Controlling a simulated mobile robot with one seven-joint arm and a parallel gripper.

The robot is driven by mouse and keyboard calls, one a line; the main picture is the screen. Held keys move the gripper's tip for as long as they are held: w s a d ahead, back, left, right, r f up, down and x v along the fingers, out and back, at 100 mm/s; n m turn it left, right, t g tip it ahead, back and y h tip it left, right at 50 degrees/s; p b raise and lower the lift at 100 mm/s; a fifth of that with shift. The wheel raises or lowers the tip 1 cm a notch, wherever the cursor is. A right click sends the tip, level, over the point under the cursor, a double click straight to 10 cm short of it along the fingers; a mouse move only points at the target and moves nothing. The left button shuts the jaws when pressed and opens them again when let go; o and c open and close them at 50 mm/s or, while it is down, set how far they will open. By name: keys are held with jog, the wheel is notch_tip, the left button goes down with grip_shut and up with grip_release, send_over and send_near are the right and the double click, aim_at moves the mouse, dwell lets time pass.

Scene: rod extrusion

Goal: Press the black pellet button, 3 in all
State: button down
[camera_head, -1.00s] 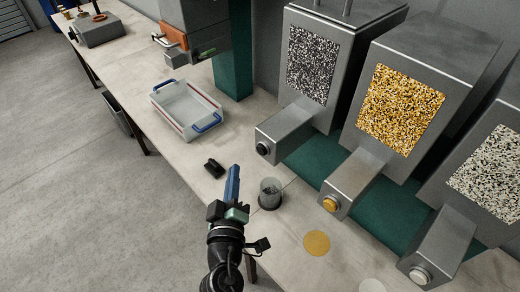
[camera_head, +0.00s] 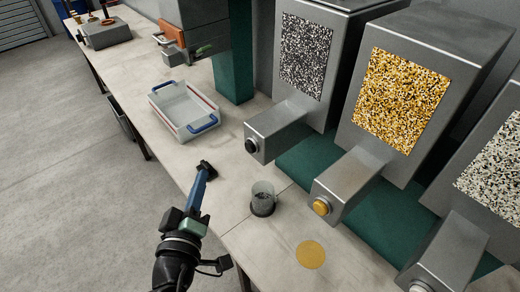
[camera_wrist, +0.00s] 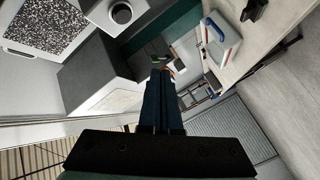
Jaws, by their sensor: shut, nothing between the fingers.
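The black pellet button (camera_head: 251,146) is a round dark knob on the front of the grey spout below the panel of dark speckled pellets (camera_head: 305,55). In the wrist view the button (camera_wrist: 121,13) is at the top, left of the fingers. My gripper (camera_head: 204,170) is shut and empty, with its blue fingers left of the button and apart from it. In the wrist view my gripper (camera_wrist: 159,73) points away from the button. A clear cup (camera_head: 263,197) with dark pellets in the bottom stands on the bench below and right of the button.
A yellow button (camera_head: 321,207) and a pale button (camera_head: 419,287) sit on the neighbouring dispensers. A yellow disc (camera_head: 310,255) lies on the bench. A small black object (camera_head: 209,168) is partly behind my fingertips. A clear blue-handled tray (camera_head: 184,112) stands farther back.

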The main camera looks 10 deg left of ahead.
aim_at(246, 147)
jog(key=shift+w, duration=0.1)
jog(key=w+d+p, duration=0.4)
jog(key=w+d, duration=0.1)
jog(key=w, duration=0.1)
jog(key=shift+w+d+p, duration=0.2)
jog(key=shift+w+p, duration=0.15)
jog(key=shift+w, duration=0.05)
dwell(2.1)
jog(key=shift+w+d, duration=0.3)
jog(key=shift+w+d+p, duration=0.35)
jog(key=shift+w, duration=0.1)
dwell(1.0)
jog(key=shift+s, duration=0.1)
jog(key=shift+s+a+b, duration=0.55)
jog(key=shift+s+a, duration=0.05)
jog(key=shift+s, duration=0.05)
